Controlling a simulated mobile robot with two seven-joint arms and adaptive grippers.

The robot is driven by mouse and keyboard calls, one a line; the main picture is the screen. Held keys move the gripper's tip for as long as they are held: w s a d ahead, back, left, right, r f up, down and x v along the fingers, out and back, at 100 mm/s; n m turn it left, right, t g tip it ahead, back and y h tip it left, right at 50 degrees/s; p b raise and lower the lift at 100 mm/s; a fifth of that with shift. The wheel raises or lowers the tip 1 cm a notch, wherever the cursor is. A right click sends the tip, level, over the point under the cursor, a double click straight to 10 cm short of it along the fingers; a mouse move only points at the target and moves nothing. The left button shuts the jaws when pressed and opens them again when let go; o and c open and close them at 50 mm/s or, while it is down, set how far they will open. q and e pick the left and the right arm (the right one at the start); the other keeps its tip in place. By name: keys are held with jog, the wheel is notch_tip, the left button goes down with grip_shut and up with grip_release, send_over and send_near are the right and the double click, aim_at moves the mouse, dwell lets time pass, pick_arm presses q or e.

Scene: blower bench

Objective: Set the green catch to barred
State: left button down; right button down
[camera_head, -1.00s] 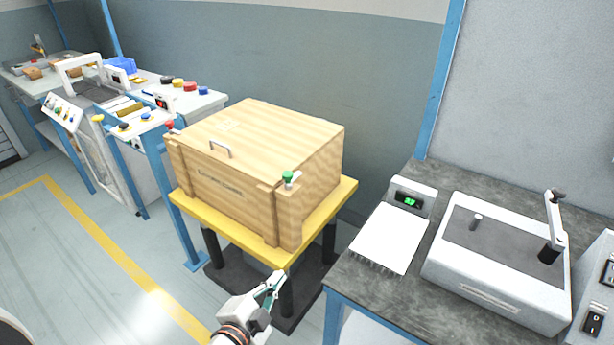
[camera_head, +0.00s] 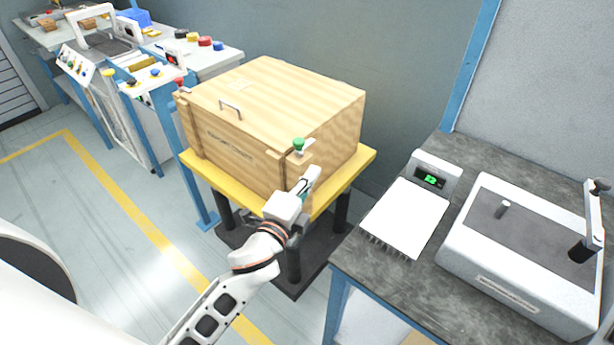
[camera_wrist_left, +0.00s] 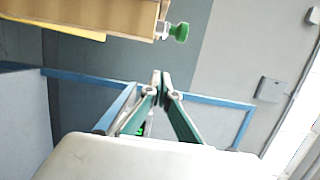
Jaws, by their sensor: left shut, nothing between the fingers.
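The green catch (camera_head: 298,144) is a green knob on a small metal fitting at the front right corner of a wooden crate (camera_head: 225,147). A red knob (camera_head: 180,83) sits at the crate's other front corner. In the left wrist view the green catch (camera_wrist_left: 180,32) sticks out from the crate's edge, apart from the fingers. My left gripper (camera_head: 312,174) is shut and empty, just below and right of the green catch in the head view. The left wrist view shows its fingertips (camera_wrist_left: 161,75) together. My right gripper is not in view.
The crate stands on a yellow platform (camera_head: 197,164) with dark legs. A grey bench at right holds a scale (camera_head: 408,218) and a white machine (camera_head: 520,260). A workbench with coloured knobs (camera_head: 205,41) stands at back left. Open floor lies at left.

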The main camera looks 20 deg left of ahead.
aim_at(304, 142)
pick_arm(q)
jog(key=w+a, duration=0.3)
jog(key=w, duration=0.5)
dwell(0.4)
